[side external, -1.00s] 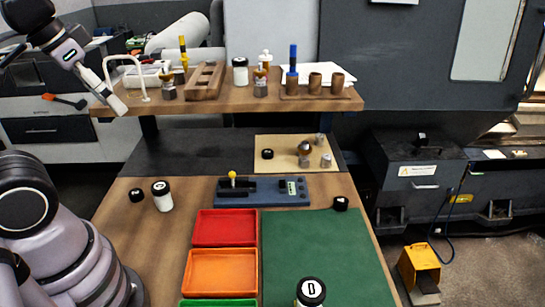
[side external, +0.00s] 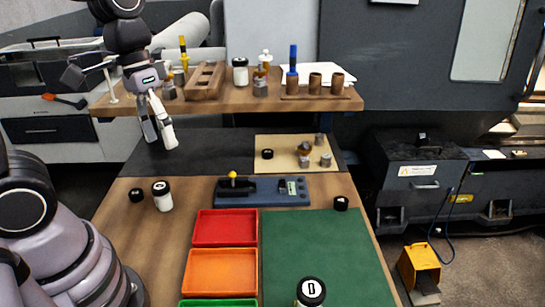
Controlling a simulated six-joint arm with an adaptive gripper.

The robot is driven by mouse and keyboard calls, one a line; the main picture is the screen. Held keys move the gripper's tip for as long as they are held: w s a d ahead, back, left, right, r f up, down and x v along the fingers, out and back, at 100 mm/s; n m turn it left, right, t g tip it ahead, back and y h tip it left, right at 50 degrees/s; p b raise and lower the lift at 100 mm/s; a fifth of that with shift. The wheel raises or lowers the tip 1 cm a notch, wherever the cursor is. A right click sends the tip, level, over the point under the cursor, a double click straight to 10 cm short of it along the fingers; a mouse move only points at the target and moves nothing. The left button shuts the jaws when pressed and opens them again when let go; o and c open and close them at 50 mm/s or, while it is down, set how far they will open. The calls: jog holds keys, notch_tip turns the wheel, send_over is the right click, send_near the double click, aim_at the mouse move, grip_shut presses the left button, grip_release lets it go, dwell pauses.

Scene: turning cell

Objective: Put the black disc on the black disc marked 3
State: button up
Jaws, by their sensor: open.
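Small black discs sit in several places: one (side external: 136,195) on the wooden table at the left, one (side external: 340,203) by the green mat's upper right corner, and one (side external: 267,154) on the tan board. A white jar (side external: 163,202) with a black lid stands right of the left disc; its lid has a pale mark too small to read. I cannot make out a 3 anywhere. My gripper (side external: 161,144) is open and empty, pointing down above the dark strip, apart from all discs.
The raised wooden shelf (side external: 220,104) holds a rack, another black-lidded jar (side external: 240,72) and brown cups. A blue fixture (side external: 262,200) with a yellow knob lies mid-table. Red (side external: 225,228) and orange (side external: 220,272) trays stand left of the mostly bare green mat (side external: 325,250).

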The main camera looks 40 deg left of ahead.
jog(key=d+f+n+g+h, duration=0.2)
jog(key=d+f+g, duration=0.25)
jog(key=f, duration=0.45)
jog(key=d+f+n+g+h, duration=0.1)
jog(key=d+f+g, duration=0.35)
jog(key=f, duration=0.55)
jog(key=s+d+f+n, duration=0.1)
jog(key=f, duration=0.2)
jog(key=s+d+f+n+g+h, duration=0.1)
jog(key=s+f, duration=0.1)
jog(key=f, duration=0.1)
jog(key=s+d+f+n+h, duration=0.1)
jog(key=s+f, duration=0.1)
jog(key=f, duration=0.2)
jog(key=shift+d+n+g, duration=0.1)
jog(key=shift+n+g, duration=0.2)
jog(key=shift+g, duration=0.1)
jog(key=shift+h, duration=0.3)
jog(key=x, duration=0.8)
jog(key=shift+s+f, duration=0.1)
jog(key=shift+s, duration=0.05)
jog(key=shift+x, duration=2.95)
jog(key=c, duration=1)
